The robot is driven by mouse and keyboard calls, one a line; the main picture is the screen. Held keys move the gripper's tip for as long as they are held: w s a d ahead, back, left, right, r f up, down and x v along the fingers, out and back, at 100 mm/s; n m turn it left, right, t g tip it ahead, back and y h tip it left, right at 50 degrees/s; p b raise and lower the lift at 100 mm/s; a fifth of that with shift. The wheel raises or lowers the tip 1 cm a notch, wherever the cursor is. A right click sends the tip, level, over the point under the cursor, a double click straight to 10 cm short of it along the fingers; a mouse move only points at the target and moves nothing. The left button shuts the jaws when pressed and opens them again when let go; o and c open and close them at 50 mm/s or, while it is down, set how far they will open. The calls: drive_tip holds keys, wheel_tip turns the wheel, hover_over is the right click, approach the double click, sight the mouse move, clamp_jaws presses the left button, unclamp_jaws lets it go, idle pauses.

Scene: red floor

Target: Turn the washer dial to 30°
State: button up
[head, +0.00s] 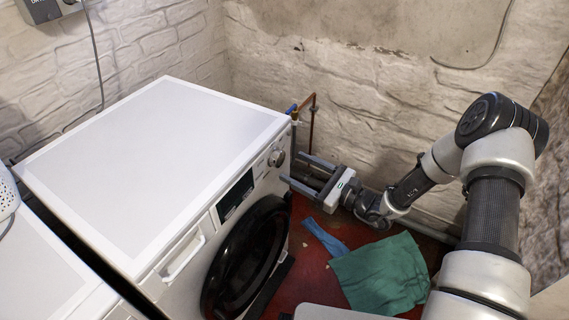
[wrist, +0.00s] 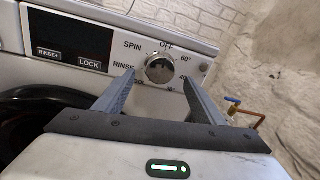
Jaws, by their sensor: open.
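The washer dial (wrist: 159,69) is a round silver knob on the front panel of the white washer (head: 150,165). Labels around it read SPIN, OFF, 60°, 40, 30° and RINSE; the lower ones are partly covered by my fingers. I cannot tell clearly where its pointer stands. In the head view the dial (head: 276,158) is at the panel's right end. My gripper (head: 291,168) is open and empty, its two fingers pointing at the panel near the dial. In the wrist view the fingers (wrist: 157,76) stand either side of the dial; contact cannot be told.
A dark display (wrist: 68,38) and a LOCK button lie left of the dial. The black round door (head: 245,260) is below. A copper pipe (head: 312,120) with a valve stands behind the washer. Green cloth (head: 380,273) and blue cloth (head: 323,238) lie on the red floor.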

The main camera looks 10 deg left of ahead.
sight(281, 160)
drive_tip(key=x, duration=0.5)
drive_tip(key=shift+a, duration=0.1)
drive_tip(key=c, duration=1.1)
drive_tip(key=shift+o, duration=0.2)
drive_tip(key=shift+r+m, duration=0.1)
drive_tip(key=shift+m, duration=0.2)
